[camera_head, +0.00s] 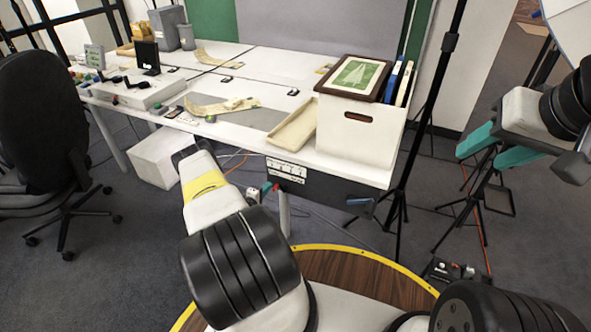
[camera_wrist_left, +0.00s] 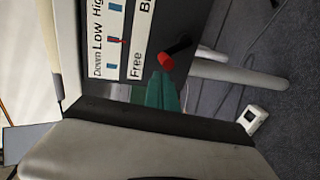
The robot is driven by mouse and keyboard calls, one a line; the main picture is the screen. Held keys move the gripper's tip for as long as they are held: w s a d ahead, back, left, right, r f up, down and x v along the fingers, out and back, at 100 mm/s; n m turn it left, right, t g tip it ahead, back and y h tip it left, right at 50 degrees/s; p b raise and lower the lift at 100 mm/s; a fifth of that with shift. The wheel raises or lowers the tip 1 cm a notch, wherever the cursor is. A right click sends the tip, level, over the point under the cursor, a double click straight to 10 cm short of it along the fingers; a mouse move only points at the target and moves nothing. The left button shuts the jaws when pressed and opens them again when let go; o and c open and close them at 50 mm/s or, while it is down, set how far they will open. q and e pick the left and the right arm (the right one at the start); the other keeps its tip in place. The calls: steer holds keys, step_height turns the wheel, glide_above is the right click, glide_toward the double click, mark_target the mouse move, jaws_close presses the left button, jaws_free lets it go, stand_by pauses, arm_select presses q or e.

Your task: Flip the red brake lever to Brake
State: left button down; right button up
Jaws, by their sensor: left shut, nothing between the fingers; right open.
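The control panel (camera_wrist_left: 125,45) fills the upper left of the left wrist view, with "Down", "Low", "High" and "Free" labels and a label starting with "B". It also shows under the table edge in the head view (camera_head: 286,170). My right gripper (camera_head: 476,160) is open and empty, away to the right.
The white table (camera_head: 350,168) holds a cream box (camera_head: 360,130), a shallow tray (camera_head: 293,125) and papers. A black office chair (camera_head: 40,120) stands left. Dark tripod stands (camera_head: 425,110) are at the right. A white socket block (camera_wrist_left: 254,119) lies on the carpet.

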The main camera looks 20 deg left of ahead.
arm_select(q)
steer(key=shift+x, duration=1.2)
steer(key=shift+s+d, duration=0.2)
steer(key=shift+d, duration=2.35)
steer(key=s+a, duration=0.2)
steer(key=s, duration=0.5)
steer(key=shift+a, duration=0.3)
